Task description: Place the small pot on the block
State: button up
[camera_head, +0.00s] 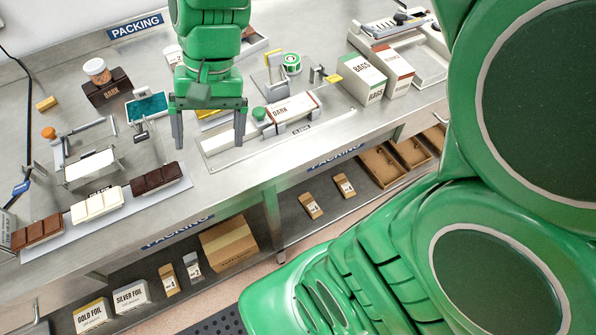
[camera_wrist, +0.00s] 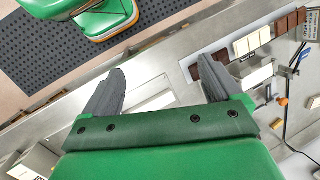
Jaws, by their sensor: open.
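The small pot (camera_head: 97,71), with an orange-brown body and a whitish lid, stands upright on the dark brown block (camera_head: 108,92) marked DARK, at the back left of the steel bench in the head view. My gripper (camera_head: 209,143) points down over the middle of the bench, to the right of the pot and block and apart from them. Its two grey fingers are spread wide with nothing between them. The open fingers also show in the wrist view (camera_wrist: 160,78). I cannot clearly make out the pot or the block in the wrist view.
A teal-screened device (camera_head: 148,107) stands between the block and my gripper. A chocolate packet on a stand (camera_head: 292,108) is close right of my gripper. Chocolate bars (camera_head: 97,206) lie along the front left. Boxes of bags (camera_head: 362,75) stand further right.

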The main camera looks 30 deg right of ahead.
jog(key=s+d+f+n+h, duration=0.2)
jog(key=s+d+f+h, duration=0.1)
jog(key=s+d, duration=0.6)
jog(key=s, duration=0.4)
jog(key=shift+d+n, duration=0.35)
jog(key=shift+n, duration=0.05)
dwell(0.3)
